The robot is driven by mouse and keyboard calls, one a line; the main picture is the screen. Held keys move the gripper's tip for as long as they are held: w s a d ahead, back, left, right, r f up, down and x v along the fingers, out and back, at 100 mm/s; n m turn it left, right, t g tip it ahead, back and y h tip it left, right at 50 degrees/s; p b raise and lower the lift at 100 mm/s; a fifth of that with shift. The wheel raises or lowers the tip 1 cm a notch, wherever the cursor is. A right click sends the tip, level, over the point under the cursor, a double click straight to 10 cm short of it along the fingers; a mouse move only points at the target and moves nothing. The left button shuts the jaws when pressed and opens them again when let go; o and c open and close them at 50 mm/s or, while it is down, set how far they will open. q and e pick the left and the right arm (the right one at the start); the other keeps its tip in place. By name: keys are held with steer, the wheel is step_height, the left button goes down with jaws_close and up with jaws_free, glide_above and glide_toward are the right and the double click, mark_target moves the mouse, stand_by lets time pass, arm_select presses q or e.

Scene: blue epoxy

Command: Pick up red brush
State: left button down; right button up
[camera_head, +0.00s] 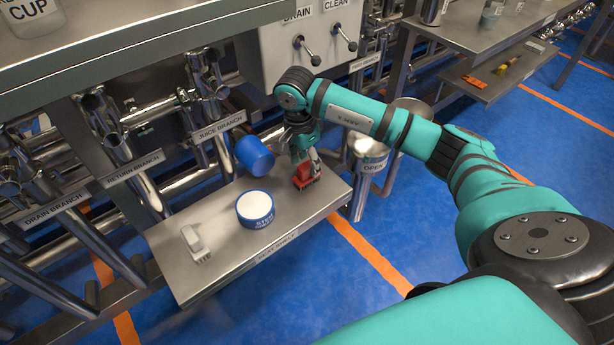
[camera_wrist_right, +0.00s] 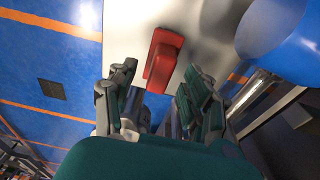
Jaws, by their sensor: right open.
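The red brush (camera_head: 306,175) stands on a small steel shelf (camera_head: 215,262), near its right end. In the right wrist view the red brush (camera_wrist_right: 163,60) lies ahead of and between the fingers, with its raised handle towards me. My right gripper (camera_head: 303,158) is just above the brush, pointing down at it. In the right wrist view the right gripper (camera_wrist_right: 152,92) has its two fingers spread apart with nothing held between them. I cannot tell whether a finger touches the brush. My left gripper is not in view.
A blue cylinder (camera_head: 254,155) is close to the left of my right gripper. A steel container marked OPEN (camera_head: 370,158) stands right of the shelf. Pipes line the left and back.

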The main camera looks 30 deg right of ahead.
steer(key=shift+d+f, duration=0.1)
steer(key=shift+f, duration=0.75)
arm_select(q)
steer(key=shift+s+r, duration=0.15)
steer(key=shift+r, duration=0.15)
arm_select(e)
steer(key=shift+c, duration=0.4)
jaws_close()
steer(key=shift+r, duration=0.2)
